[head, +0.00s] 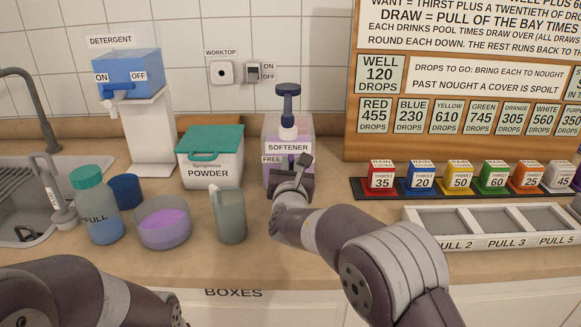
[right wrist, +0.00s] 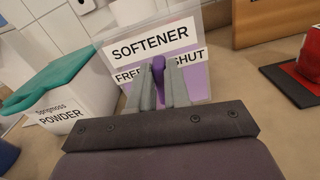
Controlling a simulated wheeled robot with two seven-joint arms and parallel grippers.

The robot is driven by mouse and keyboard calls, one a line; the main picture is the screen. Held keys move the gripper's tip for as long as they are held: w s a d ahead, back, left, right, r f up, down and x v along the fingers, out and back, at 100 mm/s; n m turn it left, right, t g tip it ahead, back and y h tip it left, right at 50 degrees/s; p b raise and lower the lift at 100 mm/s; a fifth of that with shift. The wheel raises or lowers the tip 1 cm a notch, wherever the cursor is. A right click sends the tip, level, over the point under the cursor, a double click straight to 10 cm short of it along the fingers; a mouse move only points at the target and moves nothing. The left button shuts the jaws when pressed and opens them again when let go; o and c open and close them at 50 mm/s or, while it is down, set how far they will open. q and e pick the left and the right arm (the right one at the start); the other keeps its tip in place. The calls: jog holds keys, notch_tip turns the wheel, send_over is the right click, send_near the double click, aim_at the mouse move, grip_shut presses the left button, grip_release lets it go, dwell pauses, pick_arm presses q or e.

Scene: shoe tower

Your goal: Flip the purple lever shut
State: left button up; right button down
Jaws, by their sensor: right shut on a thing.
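The softener box (head: 275,135) stands at the back middle of the worktop, pale purple, with a blue pump on top. In the right wrist view, its front (right wrist: 192,78) carries the labels FREE at left and SHUT at right. The purple lever (right wrist: 158,66) stands roughly upright in front of the box, between the two labels. My right gripper (right wrist: 160,85) is shut on the lever, one grey finger on each side. In the head view, my right gripper (head: 302,170) covers the lever and the SHUT label. My left gripper is out of view.
Left of the softener stands the powder box (head: 212,170) with a green lid. A grey jug (head: 230,215), a purple-filled bowl (head: 163,225) and a blue bottle (head: 98,210) stand nearer. At right are coloured thirst boxes (head: 420,180) and a divided tray (head: 480,241).

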jog(key=shift+a+n, duration=0.35)
jog(key=shift+n, duration=0.65)
jog(key=n, duration=0.1)
jog(key=a+n, duration=0.1)
jog(key=shift+f+n, duration=0.1)
jog(key=shift+n, duration=0.2)
jog(key=shift+a+f+n, duration=0.1)
jog(key=shift+a+n, duration=0.25)
jog(key=shift+n, duration=0.85)
jog(key=shift+a+f+n, duration=0.15)
jog(key=shift+a+n, duration=0.05)
jog(key=shift+n, duration=0.45)
jog(key=shift+a+f+n, duration=0.1)
jog(key=shift+a+n, duration=0.05)
jog(key=shift+n, duration=0.5)
jog(key=c, duration=1.1)
grip_release()
